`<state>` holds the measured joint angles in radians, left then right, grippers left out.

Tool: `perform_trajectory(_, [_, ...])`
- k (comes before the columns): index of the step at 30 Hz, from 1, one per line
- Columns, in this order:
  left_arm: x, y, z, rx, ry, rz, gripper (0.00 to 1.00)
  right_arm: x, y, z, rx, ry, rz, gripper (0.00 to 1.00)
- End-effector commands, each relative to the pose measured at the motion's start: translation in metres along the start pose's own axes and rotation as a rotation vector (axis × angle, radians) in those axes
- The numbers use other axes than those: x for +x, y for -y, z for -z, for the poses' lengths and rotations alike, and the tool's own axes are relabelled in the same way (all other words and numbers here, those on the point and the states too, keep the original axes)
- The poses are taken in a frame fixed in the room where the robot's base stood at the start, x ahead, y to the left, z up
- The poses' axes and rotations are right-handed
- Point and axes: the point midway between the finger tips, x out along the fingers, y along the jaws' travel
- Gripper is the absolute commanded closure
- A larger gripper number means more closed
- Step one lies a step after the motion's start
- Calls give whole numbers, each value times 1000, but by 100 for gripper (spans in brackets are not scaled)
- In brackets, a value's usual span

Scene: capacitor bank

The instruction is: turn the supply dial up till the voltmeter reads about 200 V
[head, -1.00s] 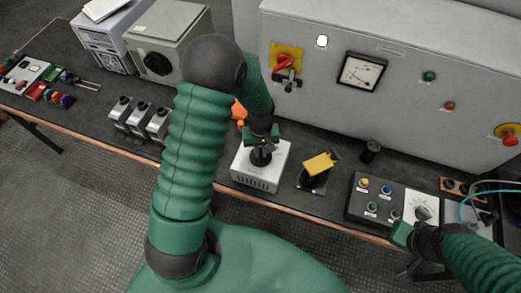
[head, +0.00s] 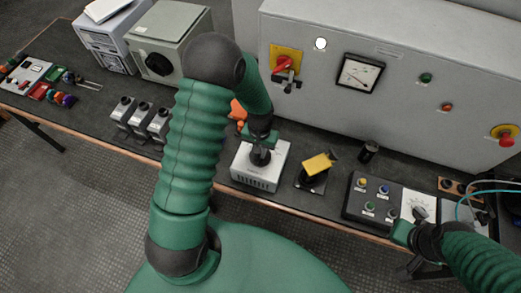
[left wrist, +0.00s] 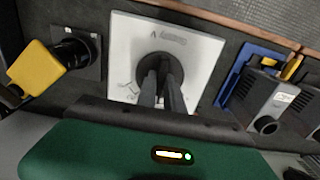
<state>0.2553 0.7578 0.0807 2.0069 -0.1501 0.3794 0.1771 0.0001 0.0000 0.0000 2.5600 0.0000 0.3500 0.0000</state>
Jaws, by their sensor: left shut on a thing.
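The white supply box (head: 257,178) stands on the bench in the middle, with a black round dial (head: 261,157) on top. In the left wrist view the dial (left wrist: 158,70) sits between my left gripper's fingers (left wrist: 161,92). My left gripper (head: 262,148) points down and is shut on the dial, hiding part of its face and marks. The voltmeter (head: 360,73) is a square black-framed gauge on the grey cabinet; its reading is too small to make out. My right gripper (head: 403,233) is by the white dial panel (head: 417,203) at the right; its fingers are not clear.
A yellow-topped black device (head: 317,166) stands right of the supply. A button box (head: 375,200) lies farther right. Several grey-and-black units (head: 140,117) stand left. The grey cabinet (head: 420,95) closes off the back, with a red emergency button (head: 506,137).

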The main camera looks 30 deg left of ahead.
Motion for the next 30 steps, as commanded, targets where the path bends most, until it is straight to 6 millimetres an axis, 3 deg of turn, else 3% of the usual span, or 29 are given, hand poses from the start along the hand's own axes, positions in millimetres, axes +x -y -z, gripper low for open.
perform_trajectory(9, [1,0,-3,0,7,0,100,0,0,0,0,0,0,100])
perform_trajectory(10, [1,0,-3,0,8,1,84,0,0,0,0,0,0,100])
perform_trajectory(14, [1,0,-2,0,6,0,67,0,0,0,0,0,0,100])
perform_trajectory(24, [-2,0,0,0,3,0,66,0,0,0,0,0,0,100])
perform_trajectory(30, [-38,0,1,-1,-3,0,66,1,0,0,0,0,0,100])
